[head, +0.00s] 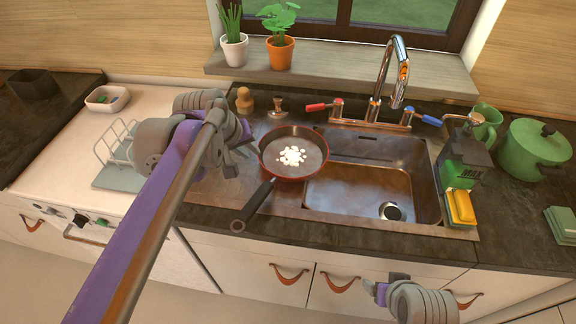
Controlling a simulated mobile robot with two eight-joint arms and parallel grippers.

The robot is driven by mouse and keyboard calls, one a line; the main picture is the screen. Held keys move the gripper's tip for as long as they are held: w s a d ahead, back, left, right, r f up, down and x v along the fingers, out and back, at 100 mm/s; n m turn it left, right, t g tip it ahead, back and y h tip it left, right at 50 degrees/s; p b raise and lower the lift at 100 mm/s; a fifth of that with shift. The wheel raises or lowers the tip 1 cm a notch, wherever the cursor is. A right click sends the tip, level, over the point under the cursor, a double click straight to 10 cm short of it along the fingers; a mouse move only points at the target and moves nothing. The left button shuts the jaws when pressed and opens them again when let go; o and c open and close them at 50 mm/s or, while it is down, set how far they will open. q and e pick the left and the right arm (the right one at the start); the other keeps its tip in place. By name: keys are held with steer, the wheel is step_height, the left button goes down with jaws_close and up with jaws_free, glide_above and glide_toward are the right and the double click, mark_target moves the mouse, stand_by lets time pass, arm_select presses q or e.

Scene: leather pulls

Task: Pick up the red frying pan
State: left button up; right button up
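The red frying pan (308,169) sits at the left of the sink, overlapping the basin's left edge. It has a dark inside with white pieces (291,156) in its middle. Its black handle (252,208) points toward the counter's front edge, lower left. My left gripper (248,146) is just left of the pan's rim, above the drainboard. Its fingers are small and partly hidden by the wrist, so its opening is unclear, and I cannot tell if it touches the rim. My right gripper (374,289) is low in front of the cabinets, far from the pan; its opening is unclear.
The sink basin (345,190) is right of the pan, with the faucet (388,75) behind. A soap bottle (462,165), yellow sponge (461,207) and green pot (530,150) stand right. A dish rack (117,175) and white bowl (107,98) are left.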

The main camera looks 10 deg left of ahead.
mark_target(260, 159)
arm_select(q)
steer(key=x, duration=0.4)
steer(key=shift+w+a+f, duration=0.1)
steer(key=shift+w+f, duration=0.2)
steer(key=shift+b+x, duration=0.35)
steer(key=shift+x, duration=2.7)
steer(key=shift+w, duration=0.1)
jaws_close()
steer(key=shift+r, duration=0.1)
